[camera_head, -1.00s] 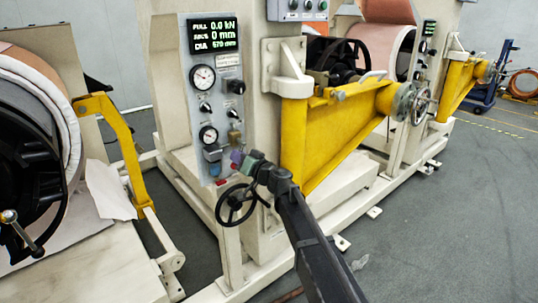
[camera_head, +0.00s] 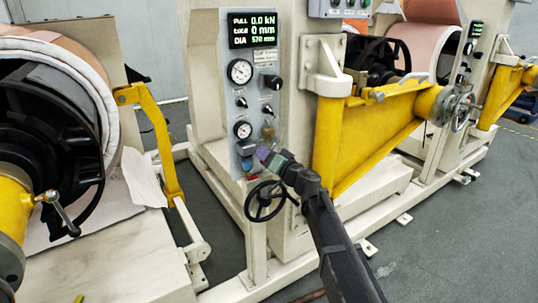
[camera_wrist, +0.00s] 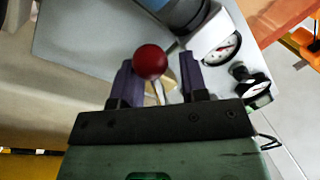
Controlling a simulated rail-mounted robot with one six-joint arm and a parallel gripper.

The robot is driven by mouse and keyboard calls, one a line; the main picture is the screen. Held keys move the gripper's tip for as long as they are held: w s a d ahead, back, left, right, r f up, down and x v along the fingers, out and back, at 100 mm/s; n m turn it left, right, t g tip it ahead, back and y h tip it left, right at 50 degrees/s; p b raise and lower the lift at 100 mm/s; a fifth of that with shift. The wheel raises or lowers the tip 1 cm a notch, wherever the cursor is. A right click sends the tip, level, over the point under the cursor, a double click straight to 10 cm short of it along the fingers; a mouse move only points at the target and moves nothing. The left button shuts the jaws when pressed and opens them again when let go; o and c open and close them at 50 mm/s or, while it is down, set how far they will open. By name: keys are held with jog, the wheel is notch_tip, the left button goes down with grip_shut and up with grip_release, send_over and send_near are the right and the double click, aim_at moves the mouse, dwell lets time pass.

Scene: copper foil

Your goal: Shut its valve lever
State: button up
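In the wrist view a red ball knob (camera_wrist: 151,62), which looks like the end of the valve lever, sits between my gripper's two purple fingers (camera_wrist: 158,70). It is closer to the left finger, with a clear gap to the right one. A pale stem shows just below the ball. The fingers are apart; whether the left one touches the ball I cannot tell. In the head view my gripper (camera_head: 264,152) is at the lower right of the grey gauge panel (camera_head: 239,100), just below a brass-coloured fitting (camera_head: 268,131). The knob cannot be made out there.
A black handwheel (camera_head: 265,201) is just below my gripper. A yellow arm bracket (camera_head: 365,137) stands to the right. Two gauges, the upper one (camera_head: 240,71) and the lower one (camera_head: 243,129), are on the panel. A blue-bottomed cup (camera_head: 247,163) hangs near my gripper. Open floor (camera_head: 455,245) lies right.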

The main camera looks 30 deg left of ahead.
jog(key=shift+w+d+r, duration=0.1)
jog(key=shift+w, duration=0.1)
jog(key=b+v, duration=0.1)
jog(key=v, duration=1)
jog(key=shift+c, duration=0.2)
